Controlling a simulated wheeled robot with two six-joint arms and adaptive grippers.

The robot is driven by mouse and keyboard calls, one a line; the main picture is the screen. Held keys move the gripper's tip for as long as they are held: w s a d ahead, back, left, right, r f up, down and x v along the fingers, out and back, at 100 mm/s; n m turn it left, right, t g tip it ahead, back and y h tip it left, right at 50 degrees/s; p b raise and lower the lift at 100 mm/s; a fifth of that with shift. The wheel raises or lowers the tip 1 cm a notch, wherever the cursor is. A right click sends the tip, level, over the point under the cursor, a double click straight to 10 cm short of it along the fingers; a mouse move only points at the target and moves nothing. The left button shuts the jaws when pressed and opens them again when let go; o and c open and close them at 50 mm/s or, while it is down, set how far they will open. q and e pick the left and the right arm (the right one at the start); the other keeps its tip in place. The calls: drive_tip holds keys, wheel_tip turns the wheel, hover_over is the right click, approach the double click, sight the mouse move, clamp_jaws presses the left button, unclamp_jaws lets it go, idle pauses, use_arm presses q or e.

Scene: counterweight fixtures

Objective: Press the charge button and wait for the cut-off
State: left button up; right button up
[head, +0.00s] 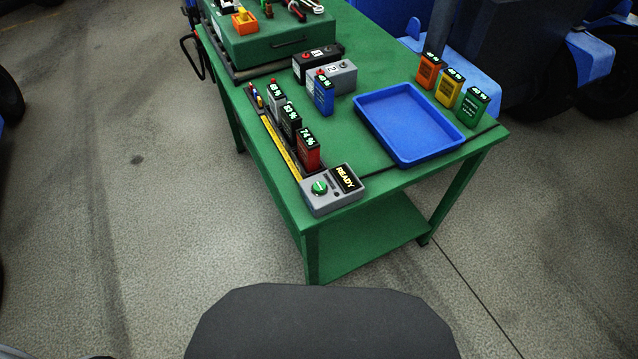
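A grey charger box (338,203) sits at the near left corner of the green bench. On its top is a round green button (320,187) and a dark display (345,178) reading READY. A row of batteries stands behind it along the left edge: a red one (308,156) showing 74 %, a dark one (290,122) that seems to show 83 %, and a grey one (274,101) whose reading is hard to make out. Neither of my grippers is in view, and nothing touches the button.
A blue tray (372,147) looks empty. Orange (428,71), yellow (448,88) and green (471,109) batteries stand right of it. A blue battery (323,100) stands near black (310,66) and grey (343,78) blocks. A green toolbox (270,45) fills the back. Floor before the bench is clear.

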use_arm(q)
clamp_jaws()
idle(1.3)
